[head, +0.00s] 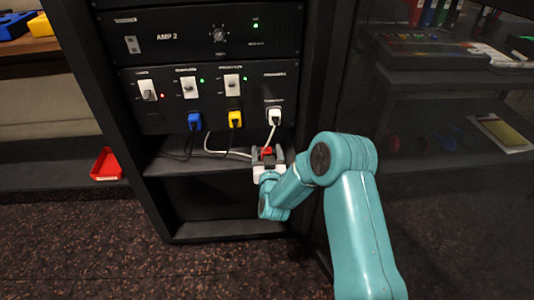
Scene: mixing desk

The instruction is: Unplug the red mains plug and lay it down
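The red mains plug (267,152) is small in the head view, at the front of the shelf below the socket panel, away from the sockets. My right gripper (268,157) has its pale fingers on both sides of the plug and appears shut on it. The fingers hide part of the plug, and I cannot tell whether it touches the shelf. The socket panel (210,92) has a dark, empty-looking place at its left, below the switch with the red light (162,96). My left gripper is not in view.
A blue plug (194,121), a yellow plug (235,119) and a white plug (274,116) sit in the panel. Cables hang near my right gripper. The shelf (185,163) has bare room to the left. A red tray (107,165) lies left of the rack.

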